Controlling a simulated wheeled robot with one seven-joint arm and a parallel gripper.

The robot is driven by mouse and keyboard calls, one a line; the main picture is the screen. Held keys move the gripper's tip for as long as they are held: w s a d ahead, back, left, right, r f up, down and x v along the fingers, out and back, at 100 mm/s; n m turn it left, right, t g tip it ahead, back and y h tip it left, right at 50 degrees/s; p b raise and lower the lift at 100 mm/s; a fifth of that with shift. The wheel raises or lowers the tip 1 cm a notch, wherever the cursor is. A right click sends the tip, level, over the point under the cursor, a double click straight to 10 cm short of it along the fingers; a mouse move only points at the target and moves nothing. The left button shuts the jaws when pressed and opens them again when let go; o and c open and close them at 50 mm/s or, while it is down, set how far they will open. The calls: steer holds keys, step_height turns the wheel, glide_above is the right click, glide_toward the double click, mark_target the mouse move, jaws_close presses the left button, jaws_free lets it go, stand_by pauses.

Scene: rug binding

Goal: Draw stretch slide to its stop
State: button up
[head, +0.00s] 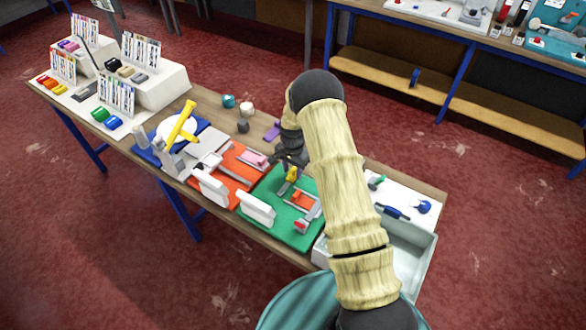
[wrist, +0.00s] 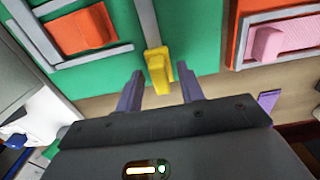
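A yellow block (wrist: 158,72) sits at the end of a narrow grey rail (wrist: 147,22) on the green board (wrist: 190,30). The yellow block also shows in the head view (head: 292,174). I take the yellow block on its rail for the stretch slide; no label shows. My gripper (wrist: 160,74) is open, its two dark fingers on either side of the yellow block, with a gap visible on both sides. In the head view my gripper (head: 288,160) is over the far edge of the green board, partly hidden by my arm. The fingers' height over the board is hard to tell.
An orange block (wrist: 83,32) in a grey frame shares the green board. A pink block (wrist: 278,42) in a grey frame is on the orange board (wrist: 240,15). A grey tray (head: 410,262) and blue tool (head: 392,211) lie at right. Small pots (head: 246,108) stand behind.

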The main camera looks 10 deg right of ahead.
steer(key=shift+c, duration=0.2)
jaws_close()
steer(key=w+a+b, duration=0.3)
steer(key=w, duration=0.1)
steer(key=shift+a+f, duration=0.15)
steer(key=shift+a, duration=0.25)
steer(key=shift+w+a+b, duration=0.25)
steer(key=shift+b, duration=0.1)
steer(key=shift+a+r, duration=0.15)
steer(key=shift+r, duration=0.15)
